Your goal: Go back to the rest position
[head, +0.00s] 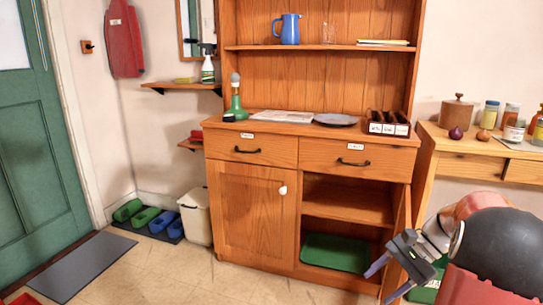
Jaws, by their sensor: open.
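My gripper (382,284) is at the lower right of the head view, in front of the wooden dresser (250,215). Its two fingers are apart and point left and down, with nothing seen between them. The gripper overlaps the lower part of the dresser's open right door (401,222); I cannot tell whether they touch. My arm comes in from the right edge and hides part of the floor and the side table's underside.
The right cupboard holds a green tray (336,253) at the bottom. The left door (243,215) and both drawers are shut. A side table (455,143) with jars stands right. A bin (195,217), shoes and a grey mat (80,267) lie left. The front floor is clear.

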